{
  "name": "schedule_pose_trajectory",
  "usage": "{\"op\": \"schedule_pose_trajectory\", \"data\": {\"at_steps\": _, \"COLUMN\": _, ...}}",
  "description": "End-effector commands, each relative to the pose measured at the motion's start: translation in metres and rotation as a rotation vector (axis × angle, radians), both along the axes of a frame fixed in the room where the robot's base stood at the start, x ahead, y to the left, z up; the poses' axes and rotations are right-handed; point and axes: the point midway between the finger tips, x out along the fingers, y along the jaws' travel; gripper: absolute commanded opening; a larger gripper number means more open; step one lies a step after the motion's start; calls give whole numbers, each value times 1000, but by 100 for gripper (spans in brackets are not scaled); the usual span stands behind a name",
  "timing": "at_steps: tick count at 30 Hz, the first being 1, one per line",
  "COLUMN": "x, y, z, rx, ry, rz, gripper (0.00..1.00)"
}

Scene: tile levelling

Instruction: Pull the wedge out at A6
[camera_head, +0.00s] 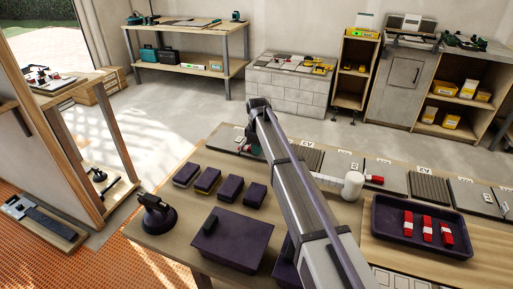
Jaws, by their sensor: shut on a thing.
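My arm reaches from the lower right up across the workbench. My gripper is not clearly in view; my arm hides the area behind it, so what it holds cannot be seen. Three red-and-white wedges, the middle one (427,229), lie side by side in the dark tray (386,246) at the right. A red-and-white piece (375,180) sits beside a white cylinder (353,185) behind the tray. I cannot make out a mark A6 or which wedge sits there.
Grey tiles and ribbed panels, one a ribbed panel (430,187), line the bench's far side. Purple-topped blocks, a large purple box (232,240) and a dark suction-cup-like tool (155,214) stand at the left. Bare wood (430,265) lies in front of the tray.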

Motion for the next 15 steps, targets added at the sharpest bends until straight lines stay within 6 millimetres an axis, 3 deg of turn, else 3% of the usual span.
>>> {"op": "schedule_pose_trajectory", "data": {"at_steps": 15, "x": -10, "y": -26, "z": 1, "rx": 0, "ry": 0, "rz": -1, "gripper": 0}}
